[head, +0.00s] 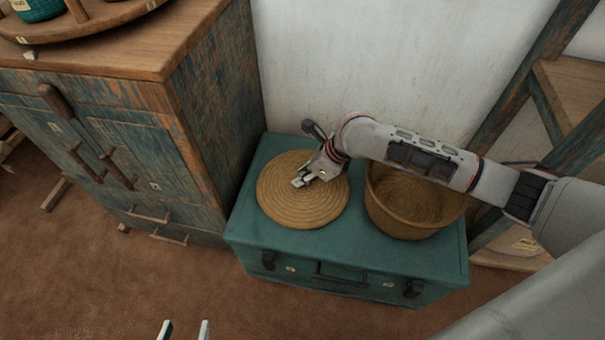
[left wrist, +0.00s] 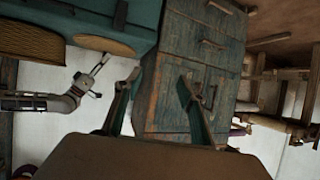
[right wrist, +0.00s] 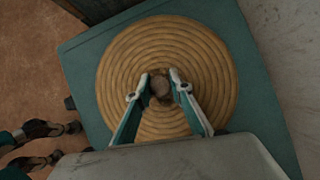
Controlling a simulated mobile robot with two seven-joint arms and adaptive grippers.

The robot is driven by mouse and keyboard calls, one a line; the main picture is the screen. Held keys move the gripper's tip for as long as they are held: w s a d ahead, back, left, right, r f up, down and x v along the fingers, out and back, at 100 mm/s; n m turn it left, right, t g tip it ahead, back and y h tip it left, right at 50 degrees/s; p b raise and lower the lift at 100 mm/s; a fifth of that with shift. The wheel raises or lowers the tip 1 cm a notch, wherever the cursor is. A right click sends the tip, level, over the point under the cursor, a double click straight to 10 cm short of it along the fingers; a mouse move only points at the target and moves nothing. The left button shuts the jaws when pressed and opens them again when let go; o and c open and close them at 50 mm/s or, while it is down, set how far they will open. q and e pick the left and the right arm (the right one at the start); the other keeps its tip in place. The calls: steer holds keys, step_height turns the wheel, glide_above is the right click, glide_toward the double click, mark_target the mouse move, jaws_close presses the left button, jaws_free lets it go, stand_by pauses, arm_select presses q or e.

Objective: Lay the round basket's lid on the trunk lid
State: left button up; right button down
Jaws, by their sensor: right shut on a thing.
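The round basket's lid (head: 290,207) is a flat coiled straw disc over the left part of the teal trunk lid (head: 345,237). In the right wrist view the lid (right wrist: 201,50) fills the middle, with the trunk lid (right wrist: 85,75) around it. My right gripper (head: 303,180) is shut on the lid's central knob (right wrist: 160,87). Whether the lid touches the trunk lid I cannot tell. The round basket (head: 395,222) stands uncovered on the trunk's right part, its inside showing. My left gripper (head: 183,329) is at the bottom edge of the head view, fingers apart and empty, away from the trunk.
A worn teal cabinet (head: 205,135) stands left of the trunk, with a round board (head: 100,22) on top. A white wall (head: 370,50) is behind. A wooden frame (head: 535,120) stands at the right. The brown floor (head: 120,285) in front is clear.

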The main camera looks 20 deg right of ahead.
mark_target(312, 184)
steer(key=c, duration=1.9)
jaws_free()
steer(key=shift+o, duration=0.4)
steer(key=v, duration=0.2)
steer(key=p+v, duration=0.1)
steer(key=v, duration=0.1)
steer(key=p+v, duration=0.1)
steer(key=v, duration=0.1)
steer(key=shift+w+r, duration=0.3)
steer(key=shift+r, duration=0.1)
arm_select(q)
steer(key=shift+m+g+y, duration=0.5)
steer(key=shift+g+y, duration=0.1)
steer(key=s+a+f, duration=0.1)
steer(key=a, duration=0.1)
steer(key=s+a+f+p, duration=0.1)
steer(key=a+f, duration=0.1)
steer(key=shift+s+p, duration=0.15)
steer(key=shift+p, duration=0.15)
arm_select(e)
steer(key=v, duration=0.5)
steer(key=shift+s+d, duration=0.15)
steer(key=shift+s, duration=0.3)
arm_select(q)
steer(key=shift+d+r, duration=0.1)
arm_select(e)
steer(key=shift+r, duration=0.1)
